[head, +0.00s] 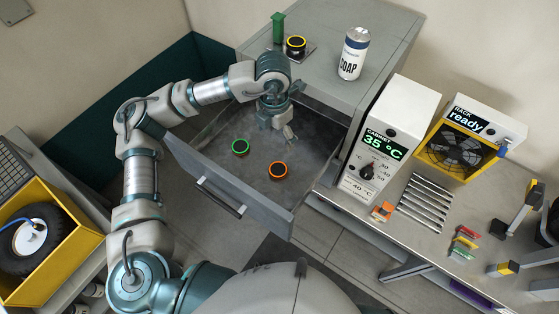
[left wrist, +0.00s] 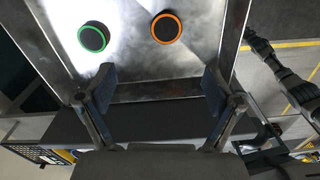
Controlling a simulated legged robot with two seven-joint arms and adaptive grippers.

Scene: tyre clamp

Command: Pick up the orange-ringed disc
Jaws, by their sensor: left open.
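The orange-ringed disc (head: 278,170) lies flat on the floor of the open drawer (head: 187,164), a dark puck with an orange rim. It shows at the top of the left wrist view (left wrist: 166,28). A green-ringed disc (head: 240,147) lies to its left in the drawer and also shows in the left wrist view (left wrist: 94,37). My left gripper (head: 282,132) is over the drawer, behind the orange-ringed disc and apart from it. In the left wrist view its fingers (left wrist: 157,90) are spread, with nothing between them. My right gripper does not show in the head view.
On the cabinet top (head: 330,30) are a yellow-ringed disc (head: 296,43), a green post (head: 278,27) and a soap can (head: 354,54). A white temperature box (head: 390,140) stands right of the drawer. The drawer's walls surround the discs; its floor around them is clear.

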